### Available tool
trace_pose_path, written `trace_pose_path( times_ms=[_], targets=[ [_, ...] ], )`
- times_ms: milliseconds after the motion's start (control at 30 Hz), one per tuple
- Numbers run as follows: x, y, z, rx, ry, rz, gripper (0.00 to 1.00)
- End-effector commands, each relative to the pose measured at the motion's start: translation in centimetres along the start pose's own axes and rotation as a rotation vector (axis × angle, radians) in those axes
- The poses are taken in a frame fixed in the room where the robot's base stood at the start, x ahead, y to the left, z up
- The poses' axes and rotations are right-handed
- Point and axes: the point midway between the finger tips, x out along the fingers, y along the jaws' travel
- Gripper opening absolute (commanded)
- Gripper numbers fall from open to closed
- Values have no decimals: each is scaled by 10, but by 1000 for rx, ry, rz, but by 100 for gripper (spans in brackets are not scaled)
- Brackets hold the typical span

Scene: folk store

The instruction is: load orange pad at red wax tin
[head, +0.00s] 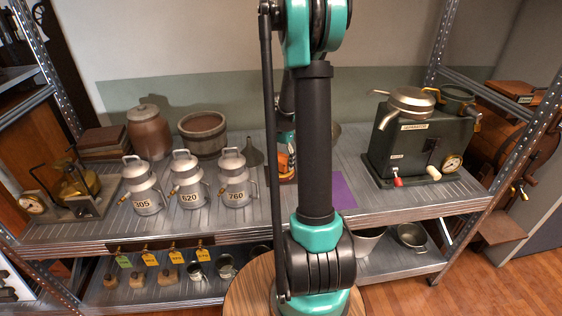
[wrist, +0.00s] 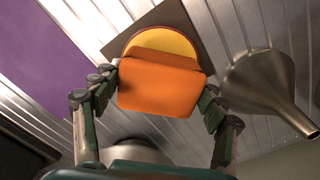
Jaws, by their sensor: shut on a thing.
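My gripper (wrist: 160,92) is shut on an orange pad (wrist: 160,88), a block with rounded corners, gripped at its two sides. Just beyond the pad in the wrist view is a round thing with a yellow face (wrist: 165,40) and a thin, darker rim. It looks like the wax tin, but its side is mostly hidden by the pad. It stands on a dark brown square (wrist: 196,22). I cannot tell whether the pad touches the yellow face. In the head view, the orange pad (head: 283,160) shows partly beside my arm, which hides much of that spot.
A metal funnel (wrist: 262,82) stands close on the right in the wrist view. A purple sheet (head: 343,190) lies on the shelf. Numbered cans (head: 187,180) stand left, and a dark green machine (head: 420,140) stands right. Bare shelf lies in front of the machine.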

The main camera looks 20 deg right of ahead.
Motion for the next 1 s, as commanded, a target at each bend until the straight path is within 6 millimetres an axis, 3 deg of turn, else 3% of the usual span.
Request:
trace_pose_path(
  times_ms=[1000],
  targets=[
    [10, 0, 0, 0, 0, 0, 45]
  ],
)
